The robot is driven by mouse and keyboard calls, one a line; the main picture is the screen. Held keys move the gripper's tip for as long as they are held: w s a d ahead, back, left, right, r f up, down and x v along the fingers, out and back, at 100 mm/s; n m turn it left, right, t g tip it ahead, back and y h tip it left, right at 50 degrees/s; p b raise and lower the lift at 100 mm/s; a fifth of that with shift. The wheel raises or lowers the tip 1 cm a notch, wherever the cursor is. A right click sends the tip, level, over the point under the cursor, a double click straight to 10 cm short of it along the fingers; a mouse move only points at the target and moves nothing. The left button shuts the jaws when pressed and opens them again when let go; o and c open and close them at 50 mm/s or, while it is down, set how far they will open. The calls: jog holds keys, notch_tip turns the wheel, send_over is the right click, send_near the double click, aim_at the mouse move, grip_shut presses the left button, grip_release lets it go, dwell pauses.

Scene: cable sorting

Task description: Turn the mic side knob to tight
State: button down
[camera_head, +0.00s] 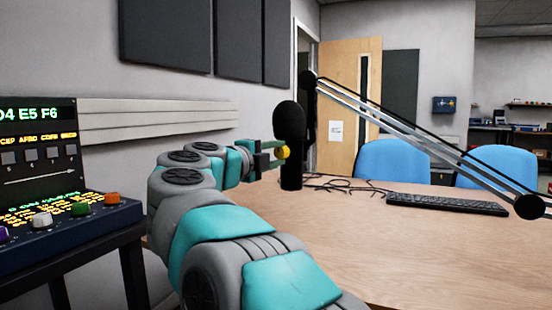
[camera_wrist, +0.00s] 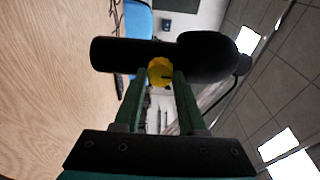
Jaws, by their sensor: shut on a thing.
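The black microphone (camera_head: 290,122) stands upright above the table, with a round foam head and a dark body. Its yellow side knob (camera_head: 283,152) faces my arm. My gripper (camera_head: 276,152) reaches the knob from the left and is shut on it. In the wrist view, the microphone (camera_wrist: 205,55) lies sideways across the picture. The yellow knob (camera_wrist: 160,72) sits between the green fingertips of my gripper (camera_wrist: 160,78). A dark mark shows on the knob's face, but its exact setting is hard to read.
The wooden table (camera_head: 400,250) has a black keyboard (camera_head: 446,203) and loose black cables (camera_head: 340,185). A boom arm (camera_head: 430,150) slants over the right side. Blue chairs (camera_head: 393,160) stand behind. A control console (camera_head: 60,225) is at the left.

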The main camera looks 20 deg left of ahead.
dwell(0.5)
jog(key=shift+c, duration=2.4)
grip_release()
jog(key=v, duration=0.7)
jog(key=shift+s, duration=0.35)
jog(key=shift+a, duration=0.1)
